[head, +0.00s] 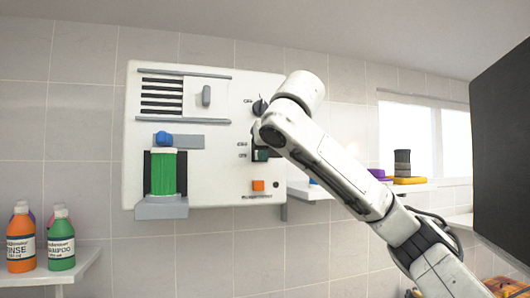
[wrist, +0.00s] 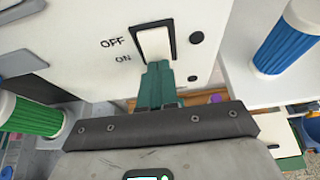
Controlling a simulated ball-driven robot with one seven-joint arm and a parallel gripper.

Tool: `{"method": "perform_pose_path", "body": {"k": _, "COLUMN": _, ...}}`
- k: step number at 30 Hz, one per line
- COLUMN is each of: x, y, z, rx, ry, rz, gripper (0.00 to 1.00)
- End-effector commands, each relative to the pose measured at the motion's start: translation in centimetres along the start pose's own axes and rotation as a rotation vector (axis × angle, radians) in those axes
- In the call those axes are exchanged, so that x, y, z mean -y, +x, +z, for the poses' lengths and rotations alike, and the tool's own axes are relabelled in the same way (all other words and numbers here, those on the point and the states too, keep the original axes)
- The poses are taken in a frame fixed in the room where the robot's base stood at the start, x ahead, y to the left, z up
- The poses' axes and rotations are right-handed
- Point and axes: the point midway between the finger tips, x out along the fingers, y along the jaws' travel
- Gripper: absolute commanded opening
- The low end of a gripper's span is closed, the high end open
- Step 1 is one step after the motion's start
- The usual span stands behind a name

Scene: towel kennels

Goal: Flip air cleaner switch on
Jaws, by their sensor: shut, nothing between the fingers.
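The air cleaner (head: 218,105) is a white box on the tiled wall. Its switch (wrist: 154,43) is a white rocker in a dark frame in the wrist view, with OFF printed beside it and ON lower down. I cannot tell which way the rocker is tipped. My gripper (wrist: 158,68) is shut, its green fingers together and empty. The fingertips are at the lower end of the switch; whether they touch it is unclear. In the head view the fingers (head: 262,155) show beside the ON label, and my arm hides most of the switch.
The air cleaner also carries a dark knob (head: 260,107), a green canister (head: 163,172) and an orange button (head: 258,185). Bottles, one orange (head: 20,247) and one green (head: 61,246), stand on a shelf at lower left. A blue cylinder (wrist: 288,38) stands right of the switch.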

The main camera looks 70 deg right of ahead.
Motion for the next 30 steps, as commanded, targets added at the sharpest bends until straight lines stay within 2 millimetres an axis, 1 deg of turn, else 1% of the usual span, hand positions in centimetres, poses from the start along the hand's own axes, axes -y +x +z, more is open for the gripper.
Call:
{"method": "perform_pose_path", "body": {"k": 4, "x": 0.0, "y": 0.4, "z": -0.4, "rx": 0.032, "ry": 0.002, "rz": 0.000, "gripper": 0.00}}
{"method": "perform_pose_path", "body": {"k": 7, "x": 0.0, "y": 0.9, "z": -0.7, "rx": 0.089, "ry": 0.004, "rz": 0.000, "gripper": 0.00}}
{"method": "perform_pose_path", "body": {"k": 8, "x": 0.0, "y": 0.5, "z": 0.0, "rx": 0.086, "ry": 0.004, "rz": 0.000, "gripper": 0.00}}
{"method": "perform_pose_path", "body": {"k": 16, "x": 0.0, "y": 0.4, "z": 0.2, "rx": 0.083, "ry": 0.004, "rz": 0.001, "gripper": 0.00}}
{"method": "perform_pose_path", "body": {"k": 25, "x": 0.0, "y": -0.2, "z": 1.6, "rx": 0.087, "ry": 0.006, "rz": 0.001, "gripper": 0.00}}
{"method": "perform_pose_path", "body": {"k": 30, "x": 0.1, "y": -0.3, "z": 1.8, "rx": 0.087, "ry": 0.006, "rz": 0.001, "gripper": 0.00}}
